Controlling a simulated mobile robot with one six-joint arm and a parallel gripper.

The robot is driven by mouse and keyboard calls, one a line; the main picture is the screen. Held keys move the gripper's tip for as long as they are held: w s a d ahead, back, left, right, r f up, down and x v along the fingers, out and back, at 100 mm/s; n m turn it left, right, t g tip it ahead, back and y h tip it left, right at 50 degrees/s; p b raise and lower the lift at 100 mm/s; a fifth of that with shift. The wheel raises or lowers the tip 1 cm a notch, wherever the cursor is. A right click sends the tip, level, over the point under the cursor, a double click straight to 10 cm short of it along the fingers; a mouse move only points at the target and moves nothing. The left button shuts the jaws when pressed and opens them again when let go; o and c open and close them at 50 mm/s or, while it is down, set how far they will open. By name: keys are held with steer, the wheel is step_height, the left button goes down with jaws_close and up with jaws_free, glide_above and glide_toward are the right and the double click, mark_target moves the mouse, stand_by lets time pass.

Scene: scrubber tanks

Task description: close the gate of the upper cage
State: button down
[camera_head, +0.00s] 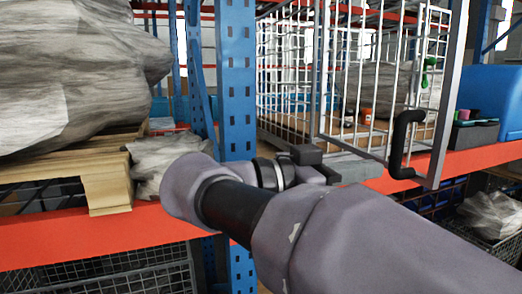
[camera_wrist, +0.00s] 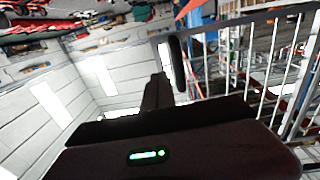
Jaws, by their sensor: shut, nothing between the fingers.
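The upper cage (camera_head: 285,95) is white wire mesh on the orange shelf. Its gate (camera_head: 360,75) stands open, swung outward past the shelf's front edge, with a grey frame post (camera_head: 451,95) at its free side. A black bent handle (camera_head: 405,147) is on the gate near that post. My gripper (camera_head: 318,165) is left of the handle and apart from it in the head view, partly hidden by my arm. In the wrist view my gripper (camera_wrist: 157,92) is shut and empty. White gate bars (camera_wrist: 262,65) show at right there. A dark upright piece beside the fingers may be the handle.
A blue rack upright (camera_head: 237,80) stands left of the cage. A wrapped load (camera_head: 75,65) on a wooden pallet (camera_head: 105,185) is further left. A blue bin (camera_head: 495,95) is right of the gate. Wire baskets are below the shelf.

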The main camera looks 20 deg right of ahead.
mark_target(432, 161)
steer(key=d+p, duration=0.2)
steer(key=d, duration=0.9)
steer(key=shift+s+d, duration=0.1)
steer(key=shift+d, duration=0.2)
